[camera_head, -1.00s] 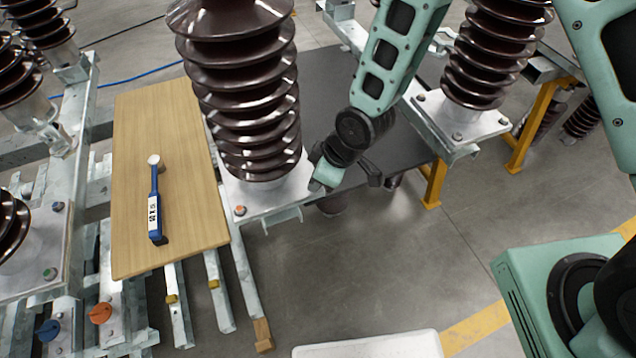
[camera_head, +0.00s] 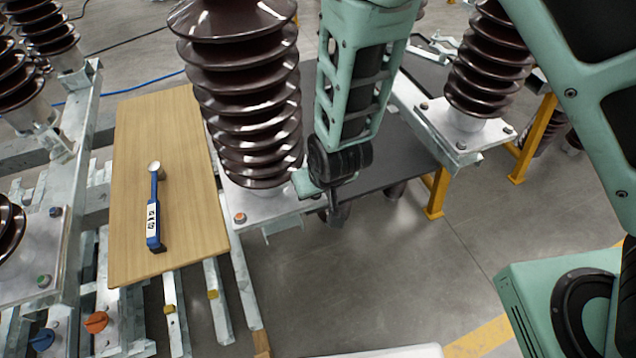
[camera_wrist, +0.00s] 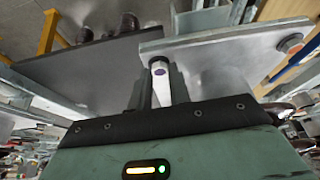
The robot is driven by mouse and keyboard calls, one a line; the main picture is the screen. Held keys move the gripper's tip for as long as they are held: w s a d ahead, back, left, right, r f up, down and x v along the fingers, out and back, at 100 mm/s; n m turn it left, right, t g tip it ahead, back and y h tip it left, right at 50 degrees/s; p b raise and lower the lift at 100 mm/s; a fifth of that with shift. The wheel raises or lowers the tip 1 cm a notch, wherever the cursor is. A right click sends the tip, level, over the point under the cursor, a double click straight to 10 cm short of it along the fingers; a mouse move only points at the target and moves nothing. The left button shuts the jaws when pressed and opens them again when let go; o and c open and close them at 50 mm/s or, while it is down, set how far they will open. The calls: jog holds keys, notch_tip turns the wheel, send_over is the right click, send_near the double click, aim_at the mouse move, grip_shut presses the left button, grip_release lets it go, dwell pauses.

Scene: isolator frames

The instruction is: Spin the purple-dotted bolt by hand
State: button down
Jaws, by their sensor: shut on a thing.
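The purple-dotted bolt (camera_wrist: 160,70) shows in the wrist view as a pale bolt head with a purple spot, at the near edge of a metal base plate (camera_wrist: 222,58). My gripper (camera_wrist: 160,92) has its two dark fingers on either side of the bolt and is shut on it. In the head view my gripper (camera_head: 335,208) is at the right front corner of the middle insulator's base plate (camera_head: 268,208). The bolt is hidden behind my gripper and wrist there.
The brown ribbed insulator (camera_head: 250,110) stands close left of my arm. An orange-dotted bolt (camera_head: 240,218) is at the plate's other front corner. A wooden board (camera_head: 185,140) on the left holds a blue tool (camera_head: 153,215). A dark table top (camera_head: 405,165) lies behind my gripper.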

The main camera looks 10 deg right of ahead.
jog(key=shift+m, duration=0.5)
jog(key=c, duration=1.3)
grip_release()
jog(key=p+v, duration=0.4)
jog(key=v, duration=1.3)
jog(key=shift+a+r, duration=0.25)
jog(key=shift+r, duration=0.05)
